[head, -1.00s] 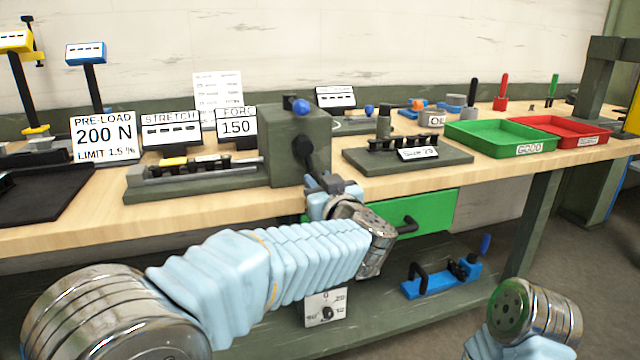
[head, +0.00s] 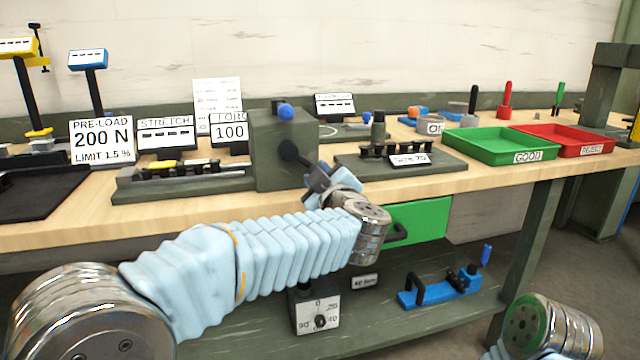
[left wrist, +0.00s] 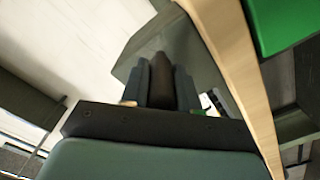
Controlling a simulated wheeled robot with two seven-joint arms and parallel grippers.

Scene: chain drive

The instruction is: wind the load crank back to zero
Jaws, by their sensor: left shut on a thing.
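The load crank has a black hub (head: 288,150) on the front of a grey-green block (head: 265,165) on the bench. My left gripper (head: 320,180) is at the crank, to the lower right of the hub, and is shut on its dark handle. In the left wrist view the dark handle (left wrist: 162,72) lies between the two fingers (left wrist: 160,85). The gripper and wrist hide most of the crank arm. The readout (head: 229,132) left of the block reads 100. My right arm shows only at the bottom right; its gripper is out of view.
A chain fixture (head: 185,180) stands left of the block, with a stretch readout (head: 166,135) and a 200 N pre-load sign (head: 101,140) behind. A chain stand (head: 440,163), green tray (head: 480,146) and red tray (head: 570,140) are to the right. A green drawer (head: 425,220) is below.

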